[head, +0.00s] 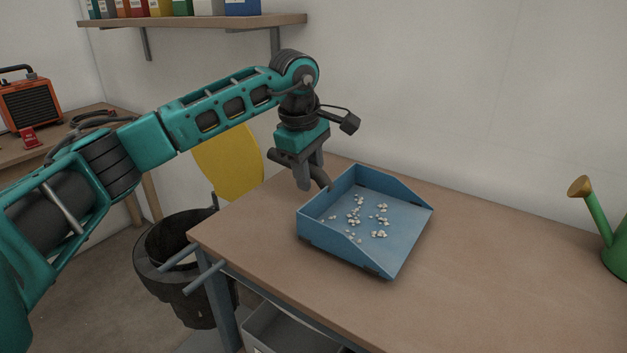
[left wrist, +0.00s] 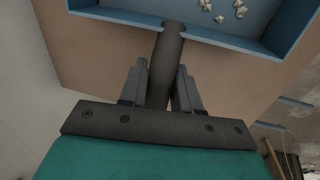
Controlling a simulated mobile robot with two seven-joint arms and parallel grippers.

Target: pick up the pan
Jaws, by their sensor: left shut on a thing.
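The pan (head: 408,207) is a blue dustpan lying on the table, with several small pale bits (head: 357,212) in it. Its dark handle (head: 320,176) points to the back left, toward my left gripper (head: 309,186). In the left wrist view the dark handle (left wrist: 168,55) runs between the two fingers of my left gripper (left wrist: 162,80), which is shut on it. The pan's blue back wall (left wrist: 225,40) shows just beyond the fingertips. My right gripper is in neither view.
The brown table (head: 470,270) has free room in front and to the right of the pan. A green watering can (head: 612,240) stands at the right edge. A dark bin (head: 160,275) is on the floor left of the table. A shelf (head: 200,20) hangs above.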

